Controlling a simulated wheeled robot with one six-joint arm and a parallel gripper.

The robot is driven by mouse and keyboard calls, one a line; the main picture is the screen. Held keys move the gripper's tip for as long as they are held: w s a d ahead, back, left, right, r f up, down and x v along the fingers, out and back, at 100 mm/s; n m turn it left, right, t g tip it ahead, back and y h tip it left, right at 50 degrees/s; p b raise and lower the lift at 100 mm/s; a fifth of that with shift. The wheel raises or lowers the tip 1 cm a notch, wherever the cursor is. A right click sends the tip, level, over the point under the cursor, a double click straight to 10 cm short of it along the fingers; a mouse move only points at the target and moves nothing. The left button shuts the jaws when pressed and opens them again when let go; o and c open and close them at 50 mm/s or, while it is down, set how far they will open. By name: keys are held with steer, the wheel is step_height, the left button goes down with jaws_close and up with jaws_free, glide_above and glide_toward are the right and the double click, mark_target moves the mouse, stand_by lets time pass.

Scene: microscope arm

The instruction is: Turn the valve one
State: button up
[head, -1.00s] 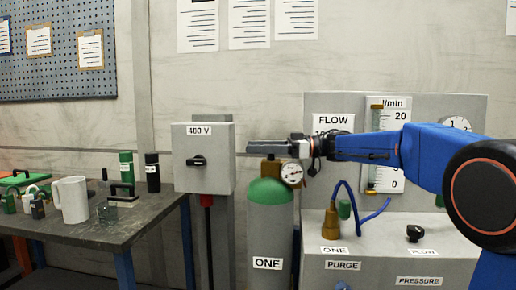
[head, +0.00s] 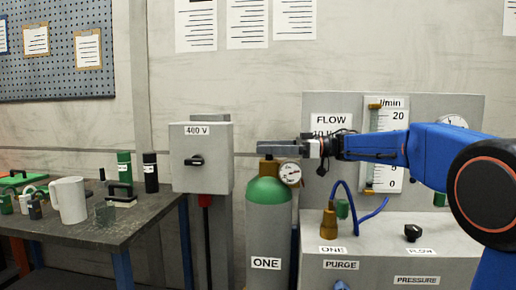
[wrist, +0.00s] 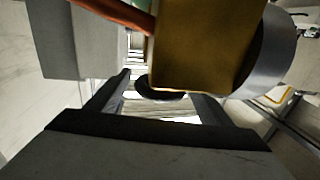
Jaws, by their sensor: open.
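The cylinder labelled ONE (head: 267,225) stands upright in the head view, grey with a green shoulder. A round gauge (head: 289,173) sits at its top. My gripper (head: 266,148) is level just above the cylinder top and hides most of the valve there. In the wrist view my gripper (wrist: 160,88) is open, its two fingers spread. A dark round knob (wrist: 158,92) shows between the fingertips, below a brass valve body (wrist: 200,48). I cannot tell whether the fingers touch the knob.
A grey 400 V box (head: 201,158) stands just left of the cylinder. To the right is a panel with a flow tube (head: 385,120) and a blue hose (head: 372,217). A workbench (head: 95,235) at the left carries a white mug (head: 69,200) and several small items.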

steer(key=w+d, duration=0.1)
steer(key=d, duration=1.3)
steer(key=shift+w, duration=0.1)
